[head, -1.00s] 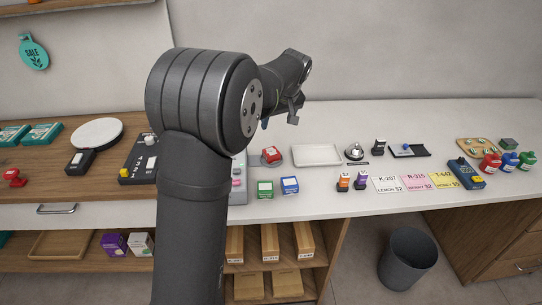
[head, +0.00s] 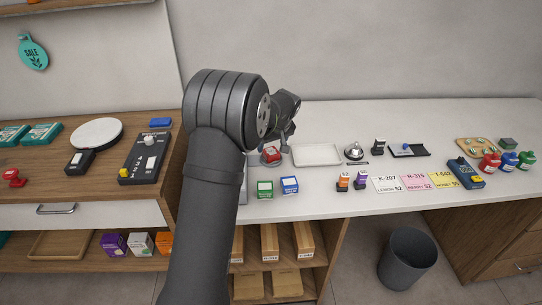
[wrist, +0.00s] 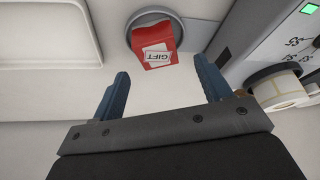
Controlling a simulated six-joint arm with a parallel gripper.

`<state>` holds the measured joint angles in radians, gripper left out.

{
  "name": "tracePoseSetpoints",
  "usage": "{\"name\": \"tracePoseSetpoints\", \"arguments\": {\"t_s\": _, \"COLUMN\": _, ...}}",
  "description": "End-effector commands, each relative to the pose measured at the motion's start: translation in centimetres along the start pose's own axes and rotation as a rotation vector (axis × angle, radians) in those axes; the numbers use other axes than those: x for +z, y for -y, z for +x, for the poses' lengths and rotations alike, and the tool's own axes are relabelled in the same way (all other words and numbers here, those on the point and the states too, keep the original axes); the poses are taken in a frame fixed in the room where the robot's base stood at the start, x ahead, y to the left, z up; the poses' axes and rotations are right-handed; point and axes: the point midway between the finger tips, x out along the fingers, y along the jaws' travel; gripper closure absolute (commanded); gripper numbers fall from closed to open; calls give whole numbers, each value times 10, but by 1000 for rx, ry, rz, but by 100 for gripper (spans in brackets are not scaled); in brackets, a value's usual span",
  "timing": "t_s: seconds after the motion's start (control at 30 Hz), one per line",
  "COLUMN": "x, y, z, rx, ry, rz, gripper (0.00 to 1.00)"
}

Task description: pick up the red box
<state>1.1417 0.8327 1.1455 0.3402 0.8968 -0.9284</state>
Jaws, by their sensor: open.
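The red box (head: 270,154) stands on a small round grey dish (head: 264,163) on the white counter, left of the white tray. In the wrist view the red box (wrist: 157,48) has a white label reading GIFT and sits on the round dish (wrist: 134,24), beyond my fingertips. My gripper (wrist: 162,82) is open and empty, with its two blue fingers apart and the box ahead of the gap, not between them. In the head view my gripper (head: 286,143) is just above and right of the box.
A white tray (head: 317,165) lies right of the box. Green (head: 265,195) and blue (head: 289,192) boxes stand in front. In the wrist view a label printer (wrist: 291,48) with a paper roll (wrist: 278,92) stands close on the right.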

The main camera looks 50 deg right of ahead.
Motion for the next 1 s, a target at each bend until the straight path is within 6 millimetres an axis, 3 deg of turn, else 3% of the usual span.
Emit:
{"name": "tracePoseSetpoints", "arguments": {"t_s": 0.23, "x": 10, "y": -2, "z": 37, "rx": -1, "ry": 1, "rz": 0, "gripper": 29}}
{"name": "tracePoseSetpoints", "arguments": {"t_s": 0.5, "x": 9, "y": -2, "z": 42, "rx": 0, "ry": -1, "rz": 0, "gripper": 29}}
{"name": "tracePoseSetpoints", "arguments": {"t_s": 0.7, "x": 9, "y": -2, "z": 42, "rx": 0, "ry": -1, "rz": 0, "gripper": 68}}
{"name": "tracePoseSetpoints", "arguments": {"t_s": 0.8, "x": 9, "y": -2, "z": 41, "rx": 1, "ry": -1, "rz": 0, "gripper": 82}}
{"name": "tracePoseSetpoints", "arguments": {"t_s": 1.0, "x": 9, "y": -2, "z": 41, "rx": 1, "ry": -1, "rz": 0, "gripper": 82}}
